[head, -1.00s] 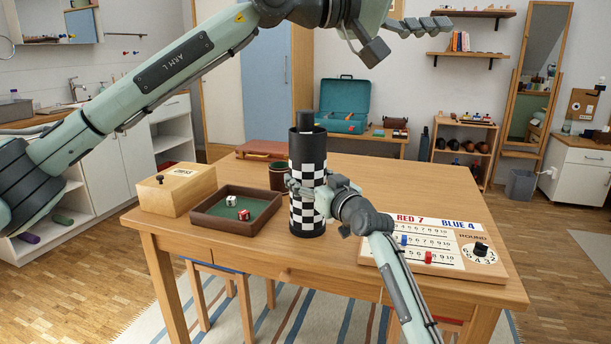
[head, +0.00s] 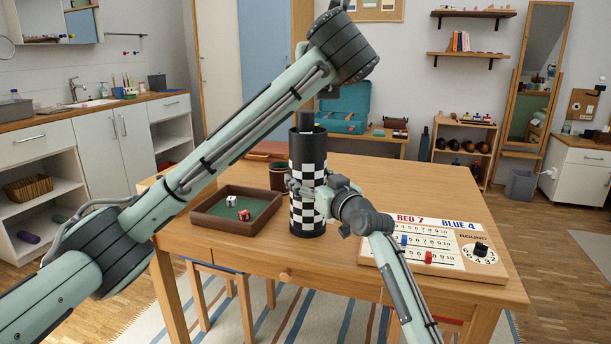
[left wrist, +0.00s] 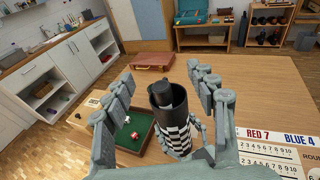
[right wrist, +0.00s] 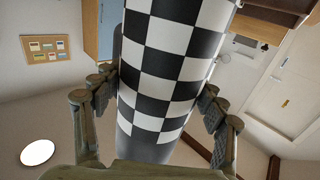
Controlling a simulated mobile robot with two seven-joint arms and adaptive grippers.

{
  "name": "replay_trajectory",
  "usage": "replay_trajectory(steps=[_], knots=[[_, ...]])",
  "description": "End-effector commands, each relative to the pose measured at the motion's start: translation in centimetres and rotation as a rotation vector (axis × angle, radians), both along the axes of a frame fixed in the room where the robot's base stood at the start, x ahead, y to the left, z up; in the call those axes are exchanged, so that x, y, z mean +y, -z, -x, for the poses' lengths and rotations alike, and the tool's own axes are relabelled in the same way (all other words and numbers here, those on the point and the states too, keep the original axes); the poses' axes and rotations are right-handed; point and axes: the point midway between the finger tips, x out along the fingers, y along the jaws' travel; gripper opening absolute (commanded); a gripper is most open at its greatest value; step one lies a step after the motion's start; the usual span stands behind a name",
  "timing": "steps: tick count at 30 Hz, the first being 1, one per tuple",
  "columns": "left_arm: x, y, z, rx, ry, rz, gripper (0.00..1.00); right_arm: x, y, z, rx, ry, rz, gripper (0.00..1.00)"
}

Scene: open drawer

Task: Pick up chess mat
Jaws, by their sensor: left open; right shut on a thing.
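The chess mat looks to be the dark roll (head: 306,122) standing in the black tube with a black-and-white checker band (head: 307,220). Only its upper end shows above the rim; the rest is hidden inside. The tube stands upright on the table. My right gripper (head: 304,190) is shut around the tube's middle, and its fingers flank the checkers (right wrist: 165,75) in the right wrist view. My left gripper (left wrist: 162,75) is open and empty, above the tube. In the left wrist view the roll (left wrist: 172,93) shows between and beyond its fingers.
A green-lined dice tray (head: 213,221) with two dice and a dark cup (head: 277,176) stand left of the tube. A scoreboard (head: 450,262) lies to the right. A red-brown case (left wrist: 152,60) lies at the table's far edge. The table's back right (head: 420,185) is clear.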

Motion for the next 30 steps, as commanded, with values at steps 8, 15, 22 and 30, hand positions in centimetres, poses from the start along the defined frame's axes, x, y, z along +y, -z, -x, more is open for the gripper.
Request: replay_trajectory(steps=[8,15,22,30], knots=[[0.5,5.4,1.2,0.214,-0.041,0.017,0.57,0.0,0.0,0.0,0.0,0.0,0.0,0.38],[1.0,7.1,-2.6,0.217,-0.042,0.017,0.57,0.0,0.0,0.0,0.0,0.0,0.0,0.38],[1.2,7.7,-4.4,0.213,-0.04,0.016,0.57,0.0,0.0,0.0,0.0,0.0,0.0,0.38],[1.9,9.2,-7.8,0.215,-0.042,0.017,0.57,0.0,0.0,0.0,0.0,0.0,0.0,0.38]])
